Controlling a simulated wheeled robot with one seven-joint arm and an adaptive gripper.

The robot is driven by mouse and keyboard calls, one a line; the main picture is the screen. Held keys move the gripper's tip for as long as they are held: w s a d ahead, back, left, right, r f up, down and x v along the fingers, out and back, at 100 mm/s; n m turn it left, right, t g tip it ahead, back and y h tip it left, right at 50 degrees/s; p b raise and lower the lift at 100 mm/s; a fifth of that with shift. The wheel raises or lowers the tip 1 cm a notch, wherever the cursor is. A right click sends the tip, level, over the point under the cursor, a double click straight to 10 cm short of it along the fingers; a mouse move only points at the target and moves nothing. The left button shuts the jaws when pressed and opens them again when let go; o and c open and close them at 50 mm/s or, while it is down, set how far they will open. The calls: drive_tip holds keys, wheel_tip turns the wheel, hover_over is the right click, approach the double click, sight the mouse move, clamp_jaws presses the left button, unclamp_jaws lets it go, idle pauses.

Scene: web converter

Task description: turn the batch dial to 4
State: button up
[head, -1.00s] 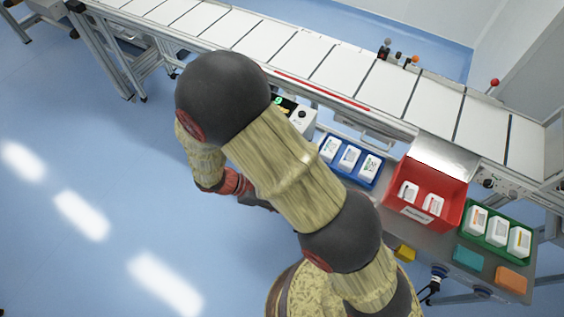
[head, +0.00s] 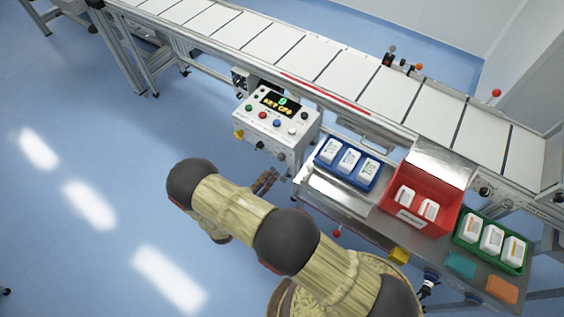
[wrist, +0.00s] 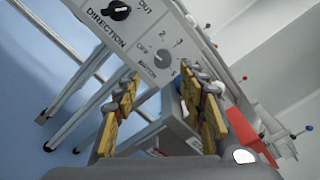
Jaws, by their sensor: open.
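The batch dial (wrist: 162,57) is a pale round knob on the light grey front of the control box, with "BATCH" below it and marks OFF, 2 and 3 around it. Its pointer is too small to read, and the mark 4 is not clear. A black DIRECTION knob (wrist: 118,10) sits to its upper left in the wrist view. My gripper (wrist: 160,84) is open and empty, its yellow-padded fingers on either side below the dial in the picture, apart from it. In the head view my gripper (head: 266,181) is just below the control box (head: 292,140).
The box's display (head: 280,102) shows a green 9 and orange text like "KEY OFF". A yellow knob (head: 239,134) and several buttons are on the box. A blue tray (head: 322,158), red bin (head: 421,225) and green tray (head: 462,237) stand right. Floor is free to the left.

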sight(280, 160)
drive_tip(key=shift+n, duration=0.4)
drive_tip(key=x, duration=0.5)
drive_tip(key=b+x, duration=0.1)
drive_tip(key=x, duration=0.2)
drive_tip(key=shift+r, duration=0.25)
drive_tip(key=shift+c, duration=0.6)
clamp_jaws()
